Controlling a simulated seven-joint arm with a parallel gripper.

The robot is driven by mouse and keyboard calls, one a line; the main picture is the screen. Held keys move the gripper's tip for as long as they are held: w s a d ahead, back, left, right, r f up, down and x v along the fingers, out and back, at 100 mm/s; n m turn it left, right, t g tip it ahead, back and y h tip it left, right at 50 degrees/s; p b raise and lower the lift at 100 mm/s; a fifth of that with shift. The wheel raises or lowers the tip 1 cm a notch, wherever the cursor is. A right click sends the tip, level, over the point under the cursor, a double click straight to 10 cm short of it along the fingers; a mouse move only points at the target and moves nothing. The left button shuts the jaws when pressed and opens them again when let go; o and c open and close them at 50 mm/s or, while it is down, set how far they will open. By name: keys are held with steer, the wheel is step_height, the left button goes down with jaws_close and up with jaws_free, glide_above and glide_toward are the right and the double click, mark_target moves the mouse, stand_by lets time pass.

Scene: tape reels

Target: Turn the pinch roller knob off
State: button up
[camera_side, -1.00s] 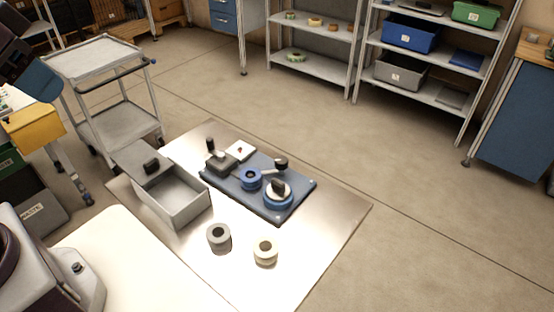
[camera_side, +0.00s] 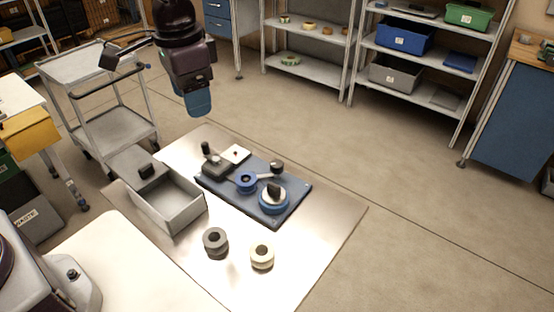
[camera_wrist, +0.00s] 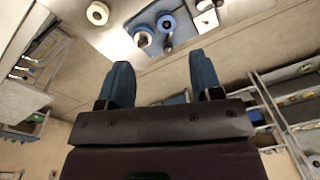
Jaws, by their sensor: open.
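The blue tape machine (camera_side: 295,190) lies on the metal table in the side view. I cannot tell for sure which is the pinch roller knob. My gripper (camera_side: 199,108) hangs well above the machine's back left, touching nothing. In the wrist view, my gripper (camera_wrist: 162,80) has two blue fingers wide apart, empty; the machine (camera_wrist: 170,10) shows beyond them.
A grey open box (camera_side: 180,213) with a black-handled lid piece stands left of the machine. A dark grey roll (camera_side: 215,241) and a cream roll (camera_side: 262,256) stand in front. The table's right part is clear. A cart (camera_side: 120,125) and shelves (camera_side: 345,60) stand behind.

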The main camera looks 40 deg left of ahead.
mark_target(277, 163)
steer(key=w+d+f+m, duration=0.3)
steer(key=w+f, duration=0.2)
steer(key=w, duration=0.3)
steer(key=w+d+f+m, duration=0.2)
steer(key=w+f, duration=0.4)
steer(key=w, duration=0.2)
steer(key=shift+g, duration=0.3)
step_height(277, 163, down, 12)
steer(key=shift+s+f, duration=0.1)
steer(key=shift+s, duration=0.05)
steer(key=c, duration=0.9)
